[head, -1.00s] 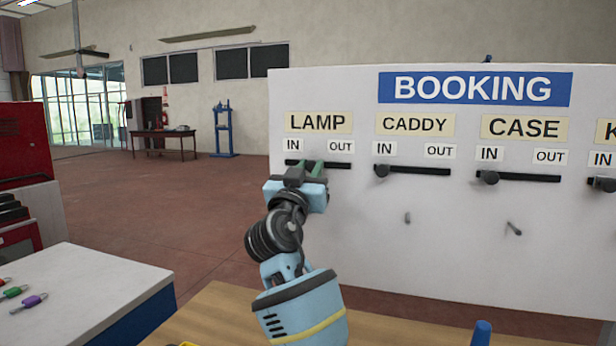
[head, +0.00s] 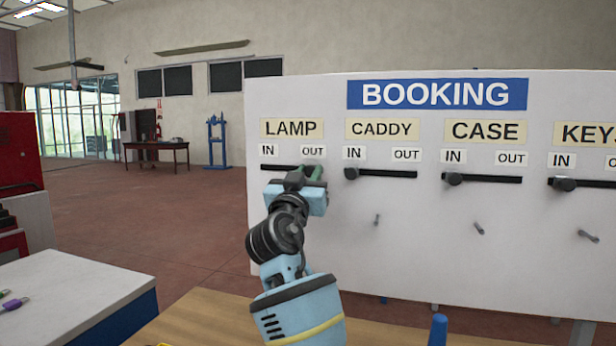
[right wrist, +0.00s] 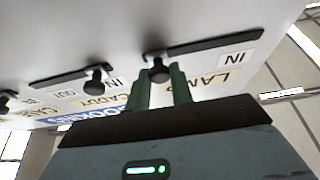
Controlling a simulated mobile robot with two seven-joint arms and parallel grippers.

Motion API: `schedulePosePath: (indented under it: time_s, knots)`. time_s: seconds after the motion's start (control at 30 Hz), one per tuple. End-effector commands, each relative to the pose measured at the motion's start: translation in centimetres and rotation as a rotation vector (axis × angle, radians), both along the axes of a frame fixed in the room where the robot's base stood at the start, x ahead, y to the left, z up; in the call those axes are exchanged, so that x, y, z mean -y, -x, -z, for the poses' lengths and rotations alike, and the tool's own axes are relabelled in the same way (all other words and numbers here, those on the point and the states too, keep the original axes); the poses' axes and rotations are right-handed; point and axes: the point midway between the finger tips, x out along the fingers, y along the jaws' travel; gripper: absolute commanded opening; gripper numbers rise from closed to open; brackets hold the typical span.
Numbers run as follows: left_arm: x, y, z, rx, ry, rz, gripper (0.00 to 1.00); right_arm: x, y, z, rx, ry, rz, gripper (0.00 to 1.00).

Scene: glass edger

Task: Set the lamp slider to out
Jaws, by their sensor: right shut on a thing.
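The lamp slider is a dark slot (head: 275,166) under the LAMP label on the white BOOKING board. The IN label (head: 268,150) is over its left part and the OUT label (head: 312,151) over its right part. My right gripper (head: 313,172) is at the right part of this slot, below OUT. In the right wrist view its green fingers (right wrist: 158,82) are shut on the lamp knob (right wrist: 158,70), at the slot end away from the IN label. The gripper hides the knob in the head view. My left gripper is not in view.
The caddy knob (head: 351,173), case knob (head: 454,179) and keys knob (head: 565,184) sit at the IN ends of their slots. Small grey pegs stick out below. A wooden table (head: 190,325) and a white-topped cabinet (head: 70,285) stand in front. A blue peg (head: 438,328) rises at the bottom.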

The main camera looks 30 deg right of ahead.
Motion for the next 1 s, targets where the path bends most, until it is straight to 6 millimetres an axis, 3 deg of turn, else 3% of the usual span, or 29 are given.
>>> schedulePosePath:
  time_s: [0.1, 0.13, 0.27, 0.63, 1.0]
  knots:
    - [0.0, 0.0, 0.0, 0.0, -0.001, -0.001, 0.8, 0.3, 0.1, 0.1, -0.002, -0.002, 0.009, 0.0]
    - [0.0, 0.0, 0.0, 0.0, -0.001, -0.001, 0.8, 0.3, 0.1, 0.1, -0.002, -0.002, 0.009, 0.26]
    - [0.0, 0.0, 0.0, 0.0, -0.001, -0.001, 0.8, 0.2, 0.1, 0.1, -0.002, -0.001, 0.008, 0.43]
    - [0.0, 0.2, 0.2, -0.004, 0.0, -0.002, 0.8, -0.3, 0.3, 0.4, -0.002, 0.0, 0.004, 0.44]
    - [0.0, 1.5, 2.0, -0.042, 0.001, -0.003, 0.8, -4.0, 3.5, 2.7, -0.004, -0.002, 0.003, 0.44]
